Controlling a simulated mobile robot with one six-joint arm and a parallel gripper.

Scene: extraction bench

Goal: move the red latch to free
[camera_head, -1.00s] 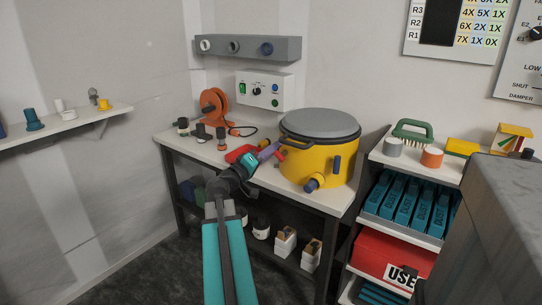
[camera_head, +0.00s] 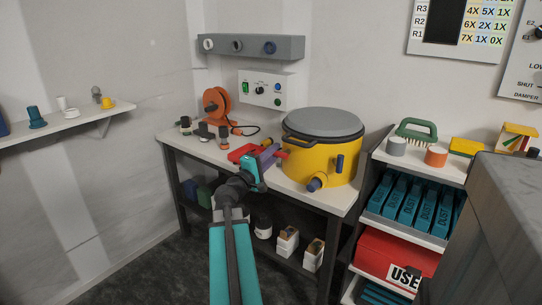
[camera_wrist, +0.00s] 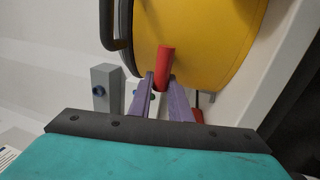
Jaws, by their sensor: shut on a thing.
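The red latch (camera_wrist: 166,58) sticks out from the side of the yellow drum (camera_wrist: 200,30) in the wrist view. My gripper (camera_wrist: 160,80) has its two purple fingers on either side of the latch's end, shut on it. In the head view, my gripper (camera_head: 276,155) reaches the left side of the yellow drum (camera_head: 325,160), which has a grey lid (camera_head: 323,122). The latch is mostly hidden there behind the fingers; only a little red shows at their tips.
A red object (camera_head: 242,152) lies on the bench just left of my gripper. An orange reel (camera_head: 216,104) and several small dark-and-coloured fittings stand farther back left. A shelf unit (camera_head: 420,165) stands to the right.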

